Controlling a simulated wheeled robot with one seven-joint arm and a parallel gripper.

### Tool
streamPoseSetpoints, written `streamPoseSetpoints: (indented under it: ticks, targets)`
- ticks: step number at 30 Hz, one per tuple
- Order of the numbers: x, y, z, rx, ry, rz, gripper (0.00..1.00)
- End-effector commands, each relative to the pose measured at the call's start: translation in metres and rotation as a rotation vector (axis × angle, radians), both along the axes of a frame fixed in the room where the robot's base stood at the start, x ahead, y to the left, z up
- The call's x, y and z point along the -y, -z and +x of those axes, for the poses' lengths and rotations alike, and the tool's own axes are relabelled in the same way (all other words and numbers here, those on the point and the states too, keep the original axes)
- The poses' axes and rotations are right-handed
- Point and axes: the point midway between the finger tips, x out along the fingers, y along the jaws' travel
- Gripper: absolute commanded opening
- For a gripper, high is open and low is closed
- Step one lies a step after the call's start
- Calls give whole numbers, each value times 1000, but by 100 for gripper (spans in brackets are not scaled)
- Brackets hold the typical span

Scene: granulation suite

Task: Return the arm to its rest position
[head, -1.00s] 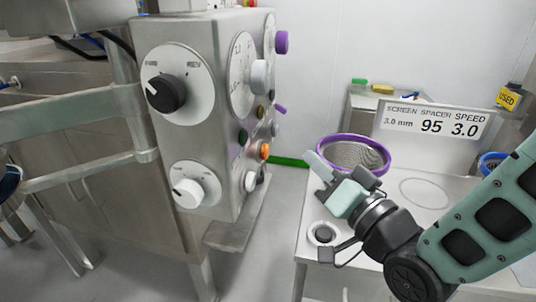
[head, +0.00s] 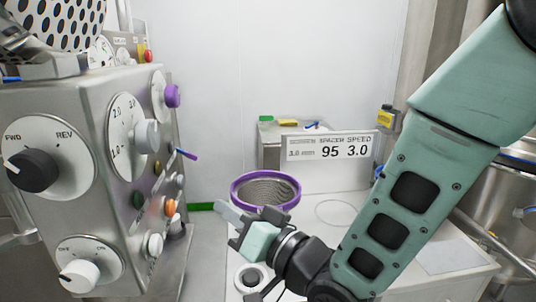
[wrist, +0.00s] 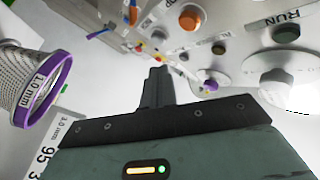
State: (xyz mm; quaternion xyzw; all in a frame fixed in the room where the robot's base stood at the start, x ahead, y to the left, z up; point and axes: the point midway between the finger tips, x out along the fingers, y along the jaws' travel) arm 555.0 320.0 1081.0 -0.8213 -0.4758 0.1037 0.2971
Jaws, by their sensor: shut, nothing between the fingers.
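My gripper (head: 226,212) is in the lower middle of the head view, at the end of my green arm. It is shut and empty, in front of the purple-rimmed mesh screen (head: 266,190) as seen from the head. In the wrist view the shut fingers (wrist: 155,86) point away from the camera. There the screen (wrist: 40,85), marked 1.0 mm, is at the left, apart from the fingers. My arm crosses the right half of the head view, bent.
A steel control panel (head: 118,175) with knobs and buttons stands close on the left. A white bench (head: 345,235) carries a sign (head: 330,149) reading 95 and 3.0. A yellow used-labelled container (head: 385,115) stands behind. White wall (head: 280,60) fills the back.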

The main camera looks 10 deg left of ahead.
Motion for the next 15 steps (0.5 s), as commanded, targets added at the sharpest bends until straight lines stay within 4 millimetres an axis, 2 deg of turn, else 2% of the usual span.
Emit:
streamPoseSetpoints:
  ticks: [4, 8, 11, 15]
  targets:
    - [12, 8, 5, -36, 29, -177, 0]
    - [35, 26, 3, -97, 50, -415, 0]
    - [60, 39, -5, -156, 52, -598, 0]
    - [103, 55, -27, -253, 31, -844, 0]
